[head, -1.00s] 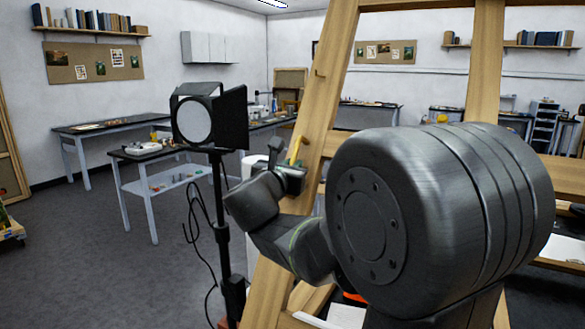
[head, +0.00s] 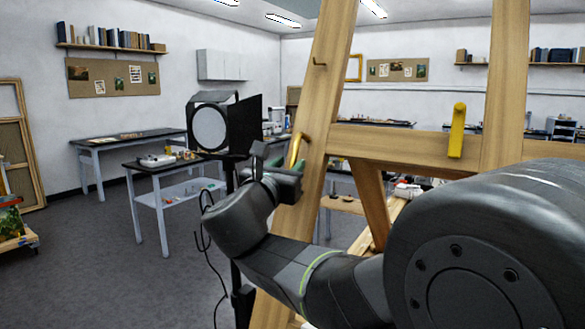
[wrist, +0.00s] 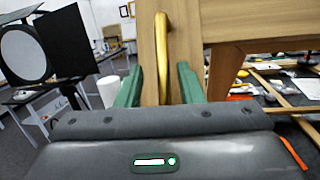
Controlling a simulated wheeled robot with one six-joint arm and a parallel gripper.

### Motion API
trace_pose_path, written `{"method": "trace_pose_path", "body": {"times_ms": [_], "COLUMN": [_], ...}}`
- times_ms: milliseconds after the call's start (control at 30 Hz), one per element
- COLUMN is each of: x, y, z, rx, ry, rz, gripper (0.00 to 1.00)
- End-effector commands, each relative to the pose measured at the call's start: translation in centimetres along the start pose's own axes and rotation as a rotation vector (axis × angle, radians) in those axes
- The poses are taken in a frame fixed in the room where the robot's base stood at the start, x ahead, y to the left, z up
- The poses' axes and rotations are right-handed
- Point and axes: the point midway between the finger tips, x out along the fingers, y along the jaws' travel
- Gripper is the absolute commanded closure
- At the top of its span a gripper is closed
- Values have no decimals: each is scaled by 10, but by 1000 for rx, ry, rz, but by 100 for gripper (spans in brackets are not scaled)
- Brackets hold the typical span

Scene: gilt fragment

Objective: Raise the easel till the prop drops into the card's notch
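The wooden easel (head: 325,110) stands in front of me, its two uprights joined by a crossbar (head: 390,142). A curved brass handle (head: 297,150) is on the left upright and also shows in the wrist view (wrist: 163,45). My gripper (head: 281,168) is at this handle. In the wrist view its green fingers (wrist: 158,84) are spread, one on each side of the handle's lower part; contact is not clear. A yellow lever (head: 457,130) hangs on the crossbar. A slanted wooden strut (head: 369,195) shows below the crossbar; I cannot tell if it is the prop. No notched card is recognisable.
A black studio lamp (head: 222,125) on a stand, with a loose cable, is close to the left of my gripper. Work tables (head: 160,162) stand behind it. Open grey floor (head: 110,260) lies at the left. My arm hides the easel's lower right.

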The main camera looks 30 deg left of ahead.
Motion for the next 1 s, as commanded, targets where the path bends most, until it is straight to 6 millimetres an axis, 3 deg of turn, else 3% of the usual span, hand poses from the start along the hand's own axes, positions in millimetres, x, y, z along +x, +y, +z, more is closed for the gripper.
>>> {"method": "trace_pose_path", "body": {"times_ms": [233, 367, 1000], "x": [-2, -13, -112], "y": [0, 1, 1], "z": [-1, -2, -2], "rx": [0, 1, 1], "ry": [1, 2, 2], "rz": [0, 2, 5], "gripper": [66, 66, 66]}}
